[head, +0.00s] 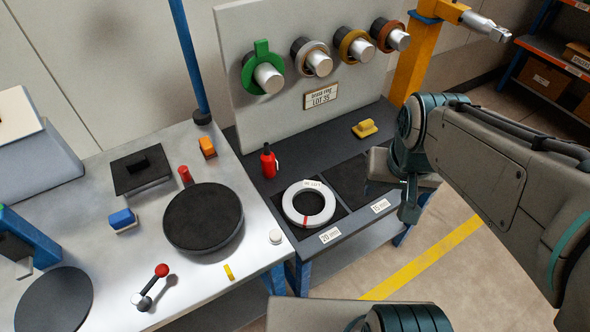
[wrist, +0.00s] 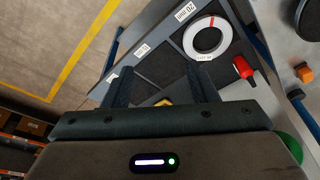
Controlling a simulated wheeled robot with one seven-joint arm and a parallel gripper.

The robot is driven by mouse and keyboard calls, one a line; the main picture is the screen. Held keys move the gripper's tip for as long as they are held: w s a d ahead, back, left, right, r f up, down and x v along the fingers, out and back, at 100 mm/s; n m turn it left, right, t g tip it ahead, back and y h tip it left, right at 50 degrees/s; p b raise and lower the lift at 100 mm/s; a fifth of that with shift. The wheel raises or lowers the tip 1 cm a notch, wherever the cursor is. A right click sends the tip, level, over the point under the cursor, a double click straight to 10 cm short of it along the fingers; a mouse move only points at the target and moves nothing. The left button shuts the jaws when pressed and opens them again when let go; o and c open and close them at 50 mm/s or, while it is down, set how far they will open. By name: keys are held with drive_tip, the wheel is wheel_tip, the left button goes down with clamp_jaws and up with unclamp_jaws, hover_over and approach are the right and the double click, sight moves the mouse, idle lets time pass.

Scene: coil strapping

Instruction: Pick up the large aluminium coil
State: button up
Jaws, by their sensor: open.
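The large aluminium coil (head: 290,211) is a pale silver-white ring with a red mark and a small label. It lies flat on the left pad, marked 20 mm, of the dark bench. In the wrist view the coil (wrist: 226,39) lies beyond and to the right of the fingertips. My gripper (wrist: 165,82) is open and empty, its two fingers apart above the bench. In the head view it is to the right of the coil, over the bench's right side, and partly hidden by my arm.
A red bottle (head: 268,161) stands just behind the coil. A yellow block (head: 365,129) is near the back panel (head: 240,50), whose pegs carry several coloured rings. The right pad (head: 357,180) looks empty. A steel table (head: 95,215) with a dark turntable (head: 203,217) adjoins on the left.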

drive_tip(key=w+a+f+m+g, duration=0.2)
drive_tip(key=w+a+f+m, duration=0.3)
drive_tip(key=w, duration=0.3)
drive_tip(key=m, duration=0.4)
hover_over(322, 217)
wheel_tip(322, 217, down, 11)
drive_tip(key=shift+g, duration=0.4)
drive_tip(key=f, duration=0.8)
drive_tip(key=shift+w+d+f, duration=0.1)
drive_tip(key=shift+w+f, duration=0.1)
drive_tip(key=shift+f, duration=0.1)
drive_tip(key=shift+s+f, duration=0.15)
drive_tip(key=shift+f, duration=2.5)
clamp_jaws()
